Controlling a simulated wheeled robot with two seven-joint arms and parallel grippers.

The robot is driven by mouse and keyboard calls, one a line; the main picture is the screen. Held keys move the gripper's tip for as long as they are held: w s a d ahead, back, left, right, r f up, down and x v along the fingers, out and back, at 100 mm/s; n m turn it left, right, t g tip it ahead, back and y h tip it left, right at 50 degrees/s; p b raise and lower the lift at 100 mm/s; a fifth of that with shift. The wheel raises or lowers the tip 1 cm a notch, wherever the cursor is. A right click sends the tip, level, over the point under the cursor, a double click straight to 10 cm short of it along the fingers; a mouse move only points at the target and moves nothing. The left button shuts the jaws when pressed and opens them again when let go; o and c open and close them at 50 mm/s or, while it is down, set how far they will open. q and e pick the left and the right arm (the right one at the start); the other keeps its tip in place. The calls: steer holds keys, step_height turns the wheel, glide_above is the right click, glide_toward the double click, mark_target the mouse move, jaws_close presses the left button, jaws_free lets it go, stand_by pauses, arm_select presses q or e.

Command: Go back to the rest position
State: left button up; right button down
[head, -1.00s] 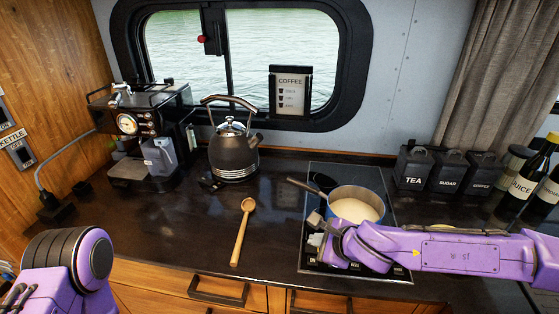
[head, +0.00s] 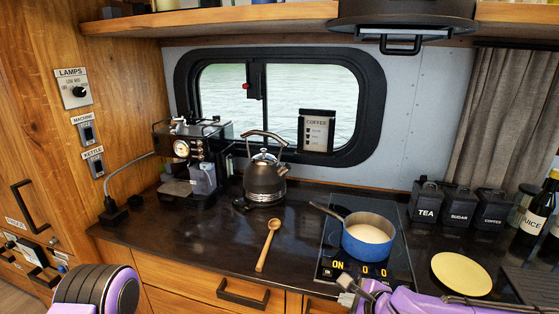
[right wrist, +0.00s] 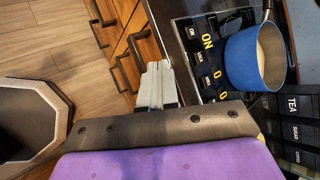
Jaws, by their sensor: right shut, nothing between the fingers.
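My right gripper (head: 350,289) is at the front edge of the counter, just below the cooktop, at the lower edge of the head view. In the right wrist view its fingers (right wrist: 158,85) are together and empty, beside the cooktop's control panel. My right arm's purple link shows at the bottom right of the head view. My left arm shows only as a purple and black joint at the bottom left; its gripper is out of the picture.
A blue pot (head: 368,240) with pale contents stands on the black cooktop (head: 332,233), whose display reads ON. A yellow plate (head: 461,273) lies right of it. A wooden spoon (head: 267,246), a kettle (head: 265,182) and a coffee machine (head: 190,155) stand or lie leftward.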

steer(key=s+f+n+g+h+b, duration=0.2)
steer(key=s+f+n, duration=0.2)
steer(key=s+f, duration=0.7)
steer(key=s+f+n+g+h+b, duration=0.15)
steer(key=s+f+n, duration=0.4)
steer(key=f, duration=0.95)
arm_select(q)
step_height(320, 180, down, 8)
steer(key=b, duration=0.4)
steer(key=shift+w, duration=0.3)
arm_select(e)
steer(key=s+d+f+n+g+h, duration=0.1)
steer(key=s+d+f+n, duration=0.1)
steer(key=s+d+f, duration=0.2)
steer(key=s+d+f+n+g+h, duration=0.1)
steer(key=s+d+f+n+h, duration=0.1)
steer(key=s+d, duration=0.5)
steer(key=d+f+n, duration=0.1)
steer(key=d+f, duration=0.1)
steer(key=d, duration=0.1)
steer(key=shift+d+n, duration=0.25)
steer(key=shift+n, duration=0.1)
arm_select(q)
steer(key=shift+f, duration=0.1)
